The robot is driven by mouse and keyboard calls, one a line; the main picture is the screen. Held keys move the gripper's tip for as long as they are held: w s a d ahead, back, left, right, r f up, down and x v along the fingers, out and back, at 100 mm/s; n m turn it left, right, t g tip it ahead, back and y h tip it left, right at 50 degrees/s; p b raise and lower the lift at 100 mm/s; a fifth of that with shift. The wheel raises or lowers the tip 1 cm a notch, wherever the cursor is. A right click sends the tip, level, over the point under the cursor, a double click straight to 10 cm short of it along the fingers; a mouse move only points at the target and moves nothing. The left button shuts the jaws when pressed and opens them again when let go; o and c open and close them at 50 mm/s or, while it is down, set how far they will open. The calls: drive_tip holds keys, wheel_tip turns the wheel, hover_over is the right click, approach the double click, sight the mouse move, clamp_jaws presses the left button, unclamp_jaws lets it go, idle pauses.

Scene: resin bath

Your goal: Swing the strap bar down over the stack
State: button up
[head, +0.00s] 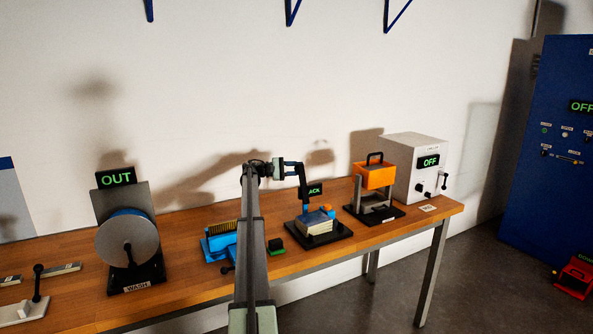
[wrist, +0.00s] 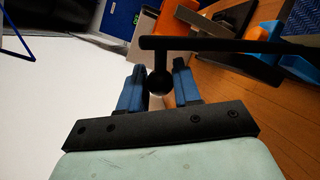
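The stack (head: 314,222) is a pale block on a black base on the bench, with a blue part behind it and an orange part to its right. The dark strap bar (head: 302,190) stands raised at the stack's left rear. In the wrist view the bar (wrist: 210,44) runs across above my fingers, and a short stem drops from it to a black ball knob (wrist: 159,84). My gripper (head: 294,165) is up at the bar's top. Its blue fingers in the wrist view (wrist: 160,80) sit on both sides of the knob and appear shut on it.
Right of the stack stand an orange box on a stand (head: 375,177) and a white cabinet reading OFF (head: 415,170). My arm hides part of the bench.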

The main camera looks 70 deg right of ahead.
clamp_jaws()
idle(0.3)
